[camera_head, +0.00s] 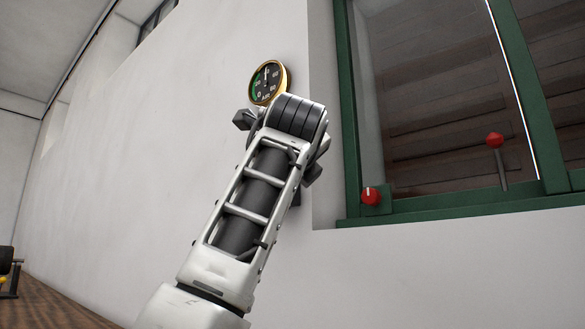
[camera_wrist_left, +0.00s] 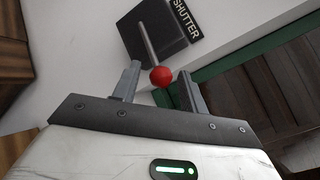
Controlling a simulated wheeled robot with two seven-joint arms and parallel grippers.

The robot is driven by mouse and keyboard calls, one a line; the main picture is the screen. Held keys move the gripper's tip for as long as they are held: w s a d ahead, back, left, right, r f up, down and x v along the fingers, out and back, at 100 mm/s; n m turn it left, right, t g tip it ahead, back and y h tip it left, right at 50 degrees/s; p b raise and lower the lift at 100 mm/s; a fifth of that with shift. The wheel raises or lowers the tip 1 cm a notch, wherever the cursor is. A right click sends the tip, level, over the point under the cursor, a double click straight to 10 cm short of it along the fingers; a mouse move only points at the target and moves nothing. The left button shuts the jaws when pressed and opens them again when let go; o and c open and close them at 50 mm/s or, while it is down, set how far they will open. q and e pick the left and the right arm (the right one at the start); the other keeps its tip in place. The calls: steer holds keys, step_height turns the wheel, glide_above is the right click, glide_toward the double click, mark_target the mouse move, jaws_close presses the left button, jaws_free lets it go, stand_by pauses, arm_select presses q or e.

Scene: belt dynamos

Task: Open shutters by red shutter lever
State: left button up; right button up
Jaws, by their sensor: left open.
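The red shutter lever shows in the left wrist view: a red ball knob (camera_wrist_left: 162,76) on a thin grey rod, rising from a dark wall plate (camera_wrist_left: 150,32) labelled "SHUTTER". My left gripper (camera_wrist_left: 158,80) is open, with the red knob between its two fingers in that picture. I cannot tell how deep the knob sits between them, and no grip shows. In the head view my own left arm hides this lever and most of the gripper. The shutters (camera_head: 445,100) show as dark wooden slats behind the window glass and look closed. My right gripper is in neither view.
A green window frame (camera_head: 350,130) stands right of my arm. It carries a red round knob (camera_head: 370,196) and a separate red-tipped handle (camera_head: 495,140). A brass-rimmed gauge (camera_head: 268,83) is on the wall above my arm.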

arm_select(q)
steer(key=shift+w, duration=0.55)
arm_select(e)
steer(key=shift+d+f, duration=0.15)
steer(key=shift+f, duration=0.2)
arm_select(q)
jaws_close()
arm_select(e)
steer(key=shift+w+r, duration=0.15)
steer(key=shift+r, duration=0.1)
arm_select(q)
steer(key=shift+a, duration=0.1)
